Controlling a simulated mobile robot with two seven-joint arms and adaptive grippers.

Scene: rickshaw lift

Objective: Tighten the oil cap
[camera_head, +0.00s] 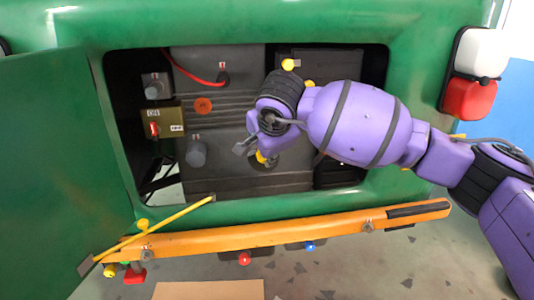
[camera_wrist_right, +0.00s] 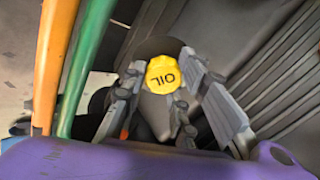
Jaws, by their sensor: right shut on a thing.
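The yellow oil cap (camera_wrist_right: 163,75), marked "OIL", is between the two grey fingers of my right gripper (camera_wrist_right: 162,70) in the right wrist view. The fingers are shut on its sides. In the head view only a bit of the yellow cap (camera_head: 261,156) shows by the fingertips, low on the grey engine block (camera_head: 290,182). My right gripper (camera_head: 256,152) and its purple arm hide most of the cap there. How tight the cap sits cannot be told. My left gripper is not in view.
The engine bay opens in the green rickshaw body (camera_head: 240,28). A green door (camera_head: 60,160) stands open at the left. An orange bumper (camera_head: 250,237) runs below the opening, with a yellow rod (camera_head: 165,224) above its left end. A switch box (camera_head: 162,122) sits left of the engine.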

